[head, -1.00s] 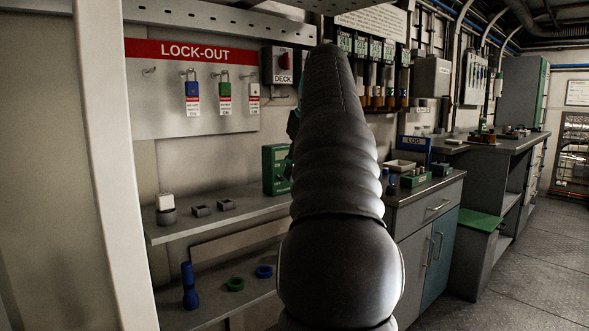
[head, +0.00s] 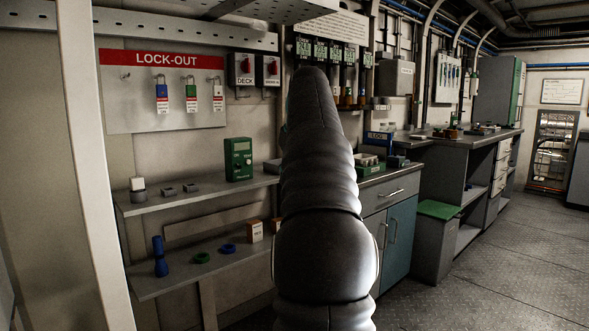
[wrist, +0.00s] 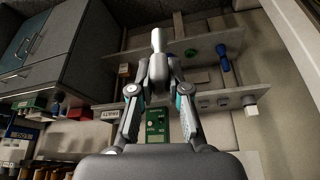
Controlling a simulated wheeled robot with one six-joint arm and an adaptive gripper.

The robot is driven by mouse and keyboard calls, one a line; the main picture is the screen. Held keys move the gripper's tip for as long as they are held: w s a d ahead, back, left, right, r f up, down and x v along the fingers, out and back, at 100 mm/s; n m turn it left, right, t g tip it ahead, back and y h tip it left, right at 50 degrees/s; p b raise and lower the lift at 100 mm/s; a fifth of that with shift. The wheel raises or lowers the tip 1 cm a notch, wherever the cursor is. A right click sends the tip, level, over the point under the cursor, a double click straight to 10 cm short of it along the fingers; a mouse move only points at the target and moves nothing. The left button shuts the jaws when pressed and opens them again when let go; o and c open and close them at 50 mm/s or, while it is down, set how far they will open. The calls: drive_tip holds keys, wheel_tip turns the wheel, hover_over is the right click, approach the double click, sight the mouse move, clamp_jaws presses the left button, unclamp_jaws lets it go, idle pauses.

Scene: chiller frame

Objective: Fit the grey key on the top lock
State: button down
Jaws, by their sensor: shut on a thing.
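My gripper (wrist: 158,82) shows in the wrist view with both fingers closed in on a pale grey piece, which I take to be the grey key (wrist: 157,42). The key has a narrow, light end that points away from me, beyond the fingertips. In the head view my own arm hides the gripper and the key. I cannot make out for sure which thing is the top lock. Padlocks hang on the lock-out board: a blue one (head: 162,91), a green one (head: 191,91) and a pale one (head: 217,91).
The upper shelf (head: 205,200) bears a green meter (head: 238,160), small grey blocks (head: 168,191) and a white-topped grey piece (head: 137,189). The lower shelf holds a blue bottle-shaped piece (head: 160,257), a green ring (head: 201,258) and a blue ring (head: 227,249). Open floor (head: 500,265) lies right.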

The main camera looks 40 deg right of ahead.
drive_tip(key=w+a+f, duration=0.4)
drive_tip(key=w+f, duration=0.5)
drive_tip(key=f, duration=0.2)
drive_tip(key=w+a+f, duration=0.5)
drive_tip(key=w+f, duration=0.4)
drive_tip(key=f, duration=0.1)
drive_tip(key=w+a+f+n, duration=0.1)
drive_tip(key=a+f, duration=0.5)
drive_tip(key=a, duration=0.3)
drive_tip(key=w+a+f+n, duration=0.1)
drive_tip(key=a+f, duration=0.5)
drive_tip(key=a, duration=0.3)
drive_tip(key=w+a+f+n+y, duration=0.1)
drive_tip(key=a+f, duration=0.5)
drive_tip(key=a, duration=0.4)
drive_tip(key=shift+w, duration=0.15)
